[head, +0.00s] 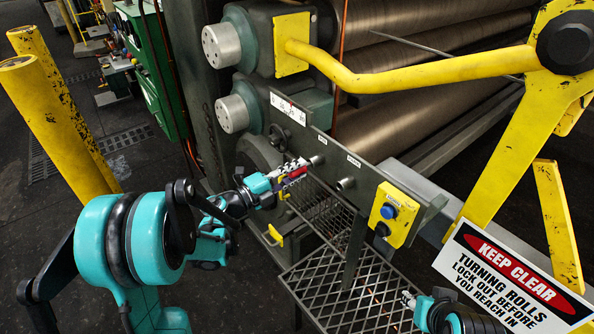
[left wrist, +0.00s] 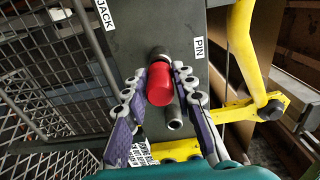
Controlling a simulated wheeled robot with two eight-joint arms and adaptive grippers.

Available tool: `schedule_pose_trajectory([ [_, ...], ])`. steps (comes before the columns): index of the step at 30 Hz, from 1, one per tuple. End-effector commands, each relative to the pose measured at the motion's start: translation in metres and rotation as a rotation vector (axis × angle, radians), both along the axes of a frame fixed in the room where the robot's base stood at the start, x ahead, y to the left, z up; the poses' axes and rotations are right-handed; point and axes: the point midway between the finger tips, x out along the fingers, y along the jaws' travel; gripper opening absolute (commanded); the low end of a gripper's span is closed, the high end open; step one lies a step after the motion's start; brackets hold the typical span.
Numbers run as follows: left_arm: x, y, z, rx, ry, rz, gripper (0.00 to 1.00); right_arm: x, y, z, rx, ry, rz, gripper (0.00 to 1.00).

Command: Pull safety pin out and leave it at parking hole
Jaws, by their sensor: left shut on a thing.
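The safety pin shows as a red knob (left wrist: 160,84) in the left wrist view, with a dark collar behind it against the grey plate (left wrist: 138,30). My left gripper (left wrist: 160,88) has its purple fingers on both sides of the knob. In the head view the left gripper (head: 297,172) and the red knob (head: 291,178) are in front of the plate. How deep the pin sits is hidden. Short metal tubes stick out of the plate, one at its middle (head: 346,184); which is the parking hole I cannot tell. My right gripper (head: 407,299) is at the bottom, its fingers too small to read.
A yellow box with a blue button (head: 389,212) is on the plate's right. A yellow lever (head: 420,72) crosses above, in front of large rolls (head: 400,20). A mesh guard (head: 345,285) lies below. A keep-clear sign (head: 508,272) stands at right, yellow posts (head: 60,120) at left.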

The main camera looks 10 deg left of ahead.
Motion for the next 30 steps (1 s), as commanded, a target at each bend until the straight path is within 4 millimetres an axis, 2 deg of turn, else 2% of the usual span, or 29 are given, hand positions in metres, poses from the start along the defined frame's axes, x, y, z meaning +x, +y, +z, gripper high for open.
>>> schedule_pose_trajectory([
  [30,-0.0087,0.0073,0.0000,0.000,0.000,0.002,0.00,0.0000,0.0000,-0.0011,0.000,0.000,0.000,0.40],
])
